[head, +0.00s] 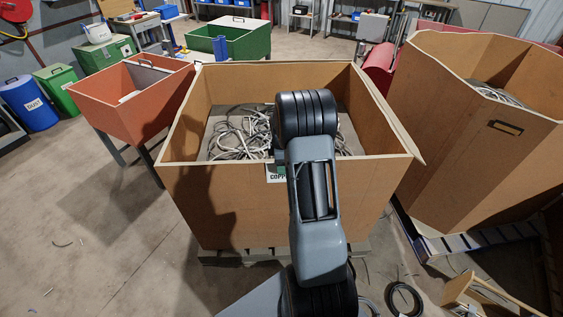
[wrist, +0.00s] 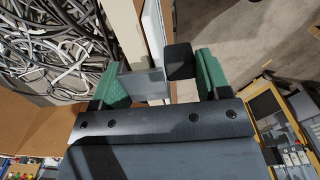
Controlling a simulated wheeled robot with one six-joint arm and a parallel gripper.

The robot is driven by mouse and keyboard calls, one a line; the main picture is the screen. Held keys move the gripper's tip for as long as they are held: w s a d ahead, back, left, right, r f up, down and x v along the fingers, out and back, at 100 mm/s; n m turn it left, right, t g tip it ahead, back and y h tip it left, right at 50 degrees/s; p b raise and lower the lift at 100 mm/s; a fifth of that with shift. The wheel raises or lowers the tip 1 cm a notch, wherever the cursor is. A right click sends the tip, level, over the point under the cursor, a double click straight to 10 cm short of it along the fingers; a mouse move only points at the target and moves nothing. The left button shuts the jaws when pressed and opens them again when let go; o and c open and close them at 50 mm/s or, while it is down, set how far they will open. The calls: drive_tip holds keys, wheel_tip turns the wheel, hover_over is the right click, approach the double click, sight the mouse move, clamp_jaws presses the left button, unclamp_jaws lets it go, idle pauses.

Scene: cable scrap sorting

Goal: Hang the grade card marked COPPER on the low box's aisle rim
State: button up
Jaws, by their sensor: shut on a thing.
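The low box (head: 230,210) is a wide cardboard box in the middle of the head view, with grey cable scrap inside. The white and green card (head: 277,176), lettered "COPP…", shows at its near rim, in front of the outer face. My arm hides the rest of the card. I cannot tell whether the fitting rests on the rim.
A taller cardboard box (head: 450,150) with cable stands close on the right. An orange bin (head: 130,98) on legs stands to the left. A wooden crate (head: 478,295) and a black cable coil (head: 404,299) lie at the front right. The floor at the left front is mostly clear.

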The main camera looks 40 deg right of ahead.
drive_tip(key=o, duration=1)
wheel_tip(320, 180, up, 14)
drive_tip(key=shift+f+b, duration=0.1)
drive_tip(key=shift+b, duration=0.5)
